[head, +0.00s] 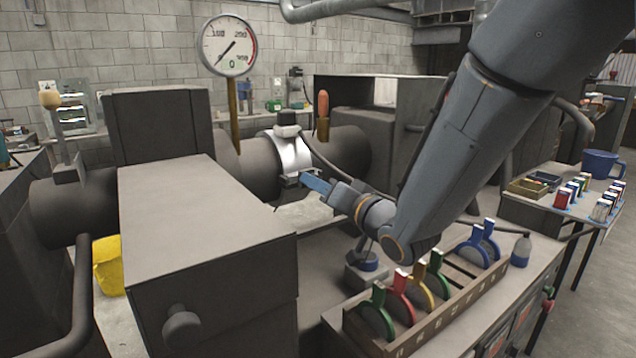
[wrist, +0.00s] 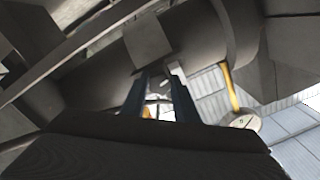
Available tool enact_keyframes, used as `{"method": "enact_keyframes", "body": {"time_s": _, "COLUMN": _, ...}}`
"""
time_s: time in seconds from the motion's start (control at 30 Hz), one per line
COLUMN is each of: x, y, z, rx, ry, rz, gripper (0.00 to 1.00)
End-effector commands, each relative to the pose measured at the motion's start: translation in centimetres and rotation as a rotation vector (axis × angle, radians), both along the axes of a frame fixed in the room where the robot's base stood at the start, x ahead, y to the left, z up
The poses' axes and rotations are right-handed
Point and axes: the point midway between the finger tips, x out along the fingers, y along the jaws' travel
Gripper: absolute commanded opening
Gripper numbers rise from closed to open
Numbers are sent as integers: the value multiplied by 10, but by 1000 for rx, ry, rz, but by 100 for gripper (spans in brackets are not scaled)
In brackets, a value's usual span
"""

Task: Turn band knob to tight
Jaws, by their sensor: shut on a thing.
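A shiny metal band (head: 291,155) wraps the dark horizontal tube (head: 345,150) at the picture's middle, with a dark fitting (head: 287,125) on top. A small dark clamp (head: 291,181) sits at the band's lower front edge. My gripper (head: 306,180) reaches in from the right with its blue fingers at this clamp. It is shut on the band knob, which the fingers mostly hide in the head view. In the wrist view, a small pale piece (wrist: 160,97) shows between the two fingers. The knob's marks and setting cannot be read.
A round gauge (head: 229,46) stands on a post behind the tube. A large grey block (head: 195,215) stands at the left front. A thin cable runs right from the band's top.

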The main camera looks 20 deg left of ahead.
Motion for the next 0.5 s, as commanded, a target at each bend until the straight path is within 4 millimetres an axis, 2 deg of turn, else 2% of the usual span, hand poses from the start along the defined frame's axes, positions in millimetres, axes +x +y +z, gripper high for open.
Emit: {"method": "enact_keyframes", "body": {"time_s": 0.5, "x": -1, "y": 0, "z": 0, "rx": 107, "ry": 128, "rz": 0, "gripper": 5}}
